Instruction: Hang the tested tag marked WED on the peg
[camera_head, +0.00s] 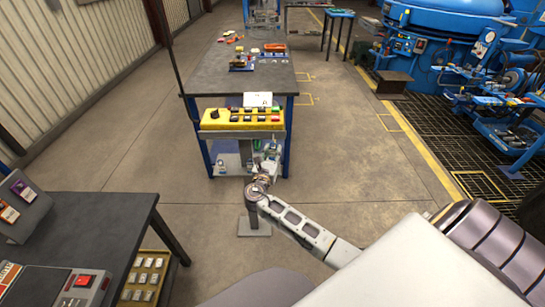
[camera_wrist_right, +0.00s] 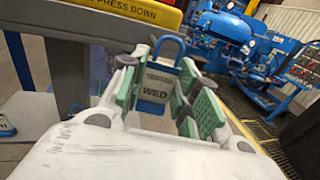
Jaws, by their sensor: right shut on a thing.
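My right gripper (camera_head: 268,152) is beneath the front of the yellow control box, at the near end of the dark workbench. In the right wrist view its green-padded fingers (camera_wrist_right: 172,92) stand on either side of a tag marked WED (camera_wrist_right: 156,86). The tag is pale with dark lettering, a blue lower edge and a blue loop above. The gripper is shut on this tag, which faces the wrist camera. In the head view the tag is too small to make out clearly. I cannot pick out the peg in either view. My left gripper is not in view.
A dark table (camera_head: 92,225) stands at lower left. Blue machinery (camera_head: 430,50) fills the upper right. Floor right of the workbench is clear.

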